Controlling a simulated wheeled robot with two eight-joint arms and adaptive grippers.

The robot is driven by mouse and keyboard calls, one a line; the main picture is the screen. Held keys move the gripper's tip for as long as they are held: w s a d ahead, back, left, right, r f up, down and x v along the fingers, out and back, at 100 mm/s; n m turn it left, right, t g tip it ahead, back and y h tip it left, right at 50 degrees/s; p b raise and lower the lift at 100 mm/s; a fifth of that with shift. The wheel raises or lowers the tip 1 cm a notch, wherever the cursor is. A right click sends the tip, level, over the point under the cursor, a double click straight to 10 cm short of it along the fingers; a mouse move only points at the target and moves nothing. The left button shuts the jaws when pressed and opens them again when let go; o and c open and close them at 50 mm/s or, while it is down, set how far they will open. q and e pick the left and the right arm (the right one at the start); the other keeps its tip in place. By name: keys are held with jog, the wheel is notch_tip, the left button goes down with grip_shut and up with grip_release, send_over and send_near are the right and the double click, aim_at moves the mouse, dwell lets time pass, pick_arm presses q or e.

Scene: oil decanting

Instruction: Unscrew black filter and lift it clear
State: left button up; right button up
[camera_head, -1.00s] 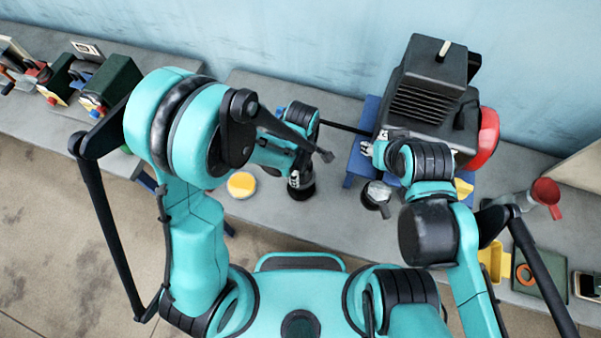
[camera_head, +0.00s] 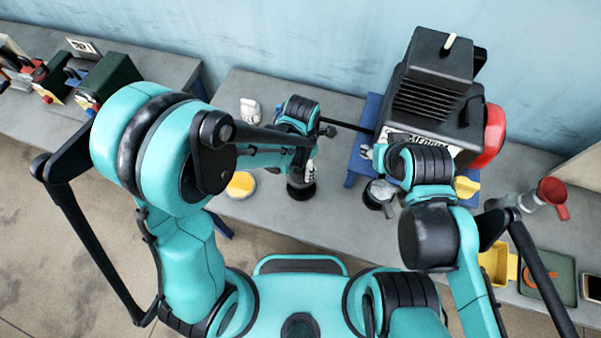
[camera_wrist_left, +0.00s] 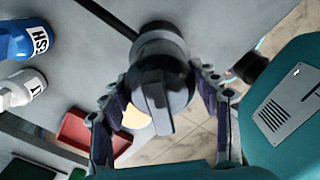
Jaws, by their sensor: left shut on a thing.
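The black filter (camera_wrist_left: 160,85) is a dark round piece with a raised ridge across its top, seen close up in the left wrist view. My left gripper (camera_wrist_left: 160,112) is shut on it, with a finger on each side. In the head view the dark round piece (camera_head: 301,191) shows below my left gripper (camera_head: 308,172); whether it is clear of what is under it cannot be told. My right gripper (camera_head: 368,152) is beside the black machine (camera_head: 430,95) at the blue stand; its fingers are mostly hidden.
A black rod (camera_head: 347,126) runs left from the machine. A clear-topped dark container (camera_head: 379,195) stands between the arms. A yellow round piece (camera_head: 241,185) and a white bottle (camera_head: 250,111) are at left. A yellow tray (camera_head: 493,262) and red funnel (camera_head: 552,192) are at right.

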pick_arm(q)
jog(key=shift+f+n+b, duration=0.15)
jog(key=shift+n+b, duration=0.2)
jog(key=shift+n, duration=1.55)
jog(key=o, duration=1.4)
jog(key=shift+c, duration=0.2)
jog(key=shift+r, duration=0.2)
jog(key=shift+r+p, duration=2.15)
jog(key=shift+r, duration=0.9)
jog(key=shift+f, duration=0.1)
